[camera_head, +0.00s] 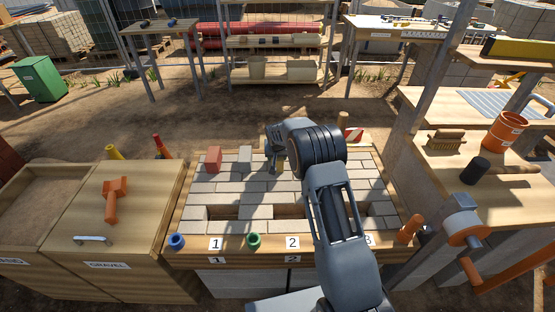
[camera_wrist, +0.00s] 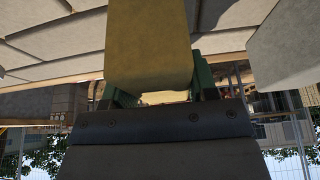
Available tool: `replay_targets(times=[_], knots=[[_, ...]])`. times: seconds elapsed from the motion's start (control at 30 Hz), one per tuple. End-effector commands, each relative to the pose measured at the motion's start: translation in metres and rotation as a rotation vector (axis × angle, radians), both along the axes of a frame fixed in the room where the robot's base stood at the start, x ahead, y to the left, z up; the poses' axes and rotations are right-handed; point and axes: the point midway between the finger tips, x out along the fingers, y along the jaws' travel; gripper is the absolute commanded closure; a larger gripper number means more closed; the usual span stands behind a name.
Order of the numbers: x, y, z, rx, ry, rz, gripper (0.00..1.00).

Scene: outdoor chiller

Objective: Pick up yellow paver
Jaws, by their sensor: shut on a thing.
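The yellow paver (camera_wrist: 148,40) fills the upper middle of the wrist view, held between the green finger pads of my gripper (camera_wrist: 155,88). My gripper is shut on it. In the head view my gripper (camera_head: 276,158) is over the far part of the paved table, and my arm hides most of what it holds. Whether the paver touches the surface below cannot be told.
A red paver (camera_head: 213,159) and a grey paver (camera_head: 245,158) stand left of my gripper. The table has gaps in its grey paving near labels 1 (camera_head: 215,243), 2 (camera_head: 292,242) and 3.

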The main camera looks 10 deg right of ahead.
Motion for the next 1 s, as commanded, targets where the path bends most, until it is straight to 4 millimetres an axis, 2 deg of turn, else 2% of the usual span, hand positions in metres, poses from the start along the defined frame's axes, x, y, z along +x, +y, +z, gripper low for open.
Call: replay_targets(times=[0.03,0.33,0.77,0.87,1.0], knots=[[0.0,0.0,0.0,0.0,0.0,0.0,0.61],[0.0,0.0,0.0,0.0,0.0,0.0,0.89],[0.001,0.0,0.009,0.0,-0.004,0.0,0.9],[0.002,0.0,0.018,0.0,-0.008,0.001,0.9],[0.0,0.0,0.043,0.0,-0.008,0.001,0.9]])
